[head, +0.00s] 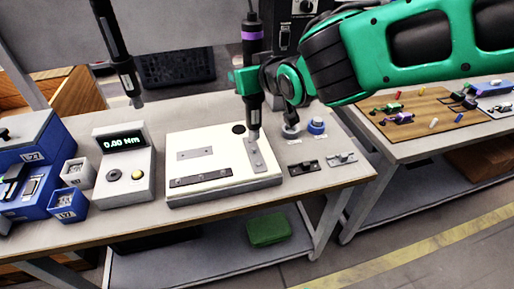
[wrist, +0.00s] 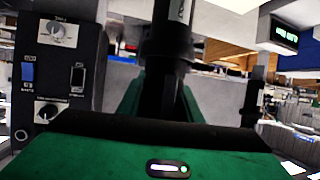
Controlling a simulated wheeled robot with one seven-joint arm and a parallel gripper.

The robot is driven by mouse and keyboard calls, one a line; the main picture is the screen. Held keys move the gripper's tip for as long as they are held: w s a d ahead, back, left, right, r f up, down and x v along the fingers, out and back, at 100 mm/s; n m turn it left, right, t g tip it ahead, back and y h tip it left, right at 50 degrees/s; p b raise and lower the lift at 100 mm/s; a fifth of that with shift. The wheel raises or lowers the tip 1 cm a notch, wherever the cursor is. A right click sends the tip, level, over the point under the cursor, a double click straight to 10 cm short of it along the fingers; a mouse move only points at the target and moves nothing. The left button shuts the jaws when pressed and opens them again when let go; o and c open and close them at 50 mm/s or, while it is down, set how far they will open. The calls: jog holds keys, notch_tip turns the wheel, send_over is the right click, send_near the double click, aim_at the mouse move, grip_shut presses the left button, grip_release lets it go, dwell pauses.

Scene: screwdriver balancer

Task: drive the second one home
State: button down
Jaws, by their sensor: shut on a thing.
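My gripper (head: 248,82) is shut on a black power screwdriver with a purple band (head: 252,36), held upright. The screwdriver's lower end is over the upper part of a grey metal strip (head: 257,158) on the white fixture block (head: 215,192); whether the bit touches a screw cannot be told. The strip shows small dots along it, too small to identify. A dark strip (head: 202,177) and a pale strip (head: 195,154) also lie on the block. In the wrist view, the screwdriver's dark body (wrist: 172,60) rises behind my green gripper.
A second screwdriver (head: 126,75) hangs at the left. A torque meter reading 0.00 Nm (head: 124,145) and blue bins (head: 68,205) stand left of the block. Small metal clips (head: 342,158) and knobs (head: 317,126) lie to its right. A control box (wrist: 57,75) stands behind.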

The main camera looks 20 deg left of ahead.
jog(key=shift+f, duration=0.25)
jog(key=shift+f, duration=2.9)
dwell(1.9)
jog(key=shift+r, duration=0.1)
notch_tip(320, 180, up, 6)
dwell(1.0)
